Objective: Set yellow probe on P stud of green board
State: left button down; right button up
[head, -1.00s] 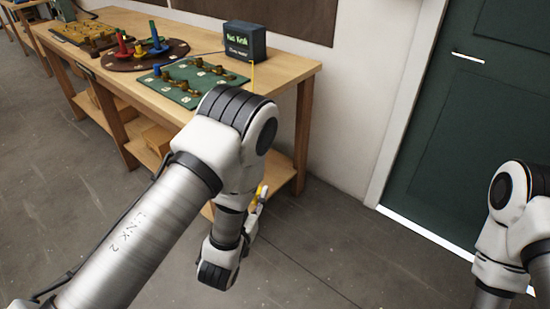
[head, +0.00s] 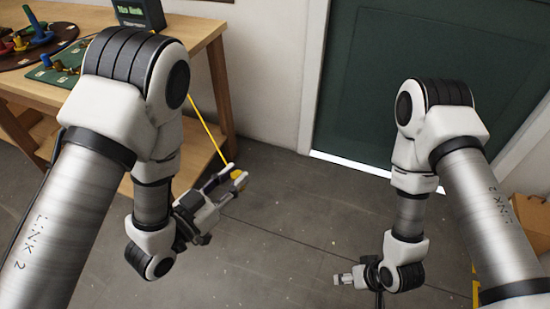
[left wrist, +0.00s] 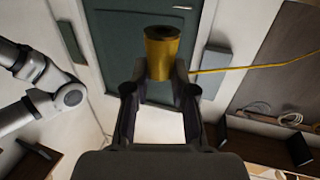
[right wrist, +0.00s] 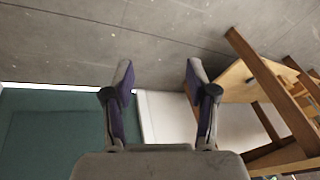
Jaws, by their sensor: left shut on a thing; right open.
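The yellow probe (head: 238,174) is held between the fingertips of my left gripper (head: 229,177), out over the floor in front of the workbench. In the left wrist view the probe (left wrist: 162,52) is a short yellow cylinder clasped at the fingertips (left wrist: 161,72), with a yellow lead running off to the right. The green board (head: 58,76) lies on the bench at the left, mostly hidden behind my left arm; its P stud cannot be made out. My right gripper (head: 346,278) is low over the floor, away from the board; its fingers (right wrist: 160,78) are apart and empty.
The workbench (head: 205,30) has a dark meter box (head: 138,12) at its back. A round dark board with coloured pegs (head: 38,32) sits left of the green board. A green door (head: 400,60) is ahead. Open floor (head: 290,220) lies between my arms.

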pick_arm(q)
jog(key=shift+w, duration=0.1)
pick_arm(e)
jog(key=w+a+r+n+t+y, duration=0.25)
jog(key=w+a+y, duration=0.2)
jog(key=w, duration=0.25)
jog(key=w+a+r+n+t+y, duration=0.1)
jog(key=w+a+r+n+y, duration=0.2)
jog(key=w+a, duration=0.35)
jog(key=w+a+r+n+g+y, duration=0.3)
jog(key=r+n+g, duration=0.3)
jog(key=r+n, duration=0.3)
jog(key=w+a+r+n+g+y, duration=0.2)
jog(key=w+a+r+n+g, duration=0.1)
jog(key=r+n+g, duration=0.65)
jog(key=s+a+t, duration=0.1)
jog(key=a, duration=0.2)
jog(key=s+a+m+t, duration=0.1)
jog(key=s+a, duration=0.1)
jog(key=a, duration=0.2)
jog(key=s+a+m+t, duration=0.1)
jog(key=a, duration=0.2)
jog(key=shift+s+a, duration=0.15)
jog(key=shift+a, duration=0.15)
grip_shut()
pick_arm(q)
jog(key=c, duration=0.9)
grip_release()
jog(key=shift+o, duration=0.2)
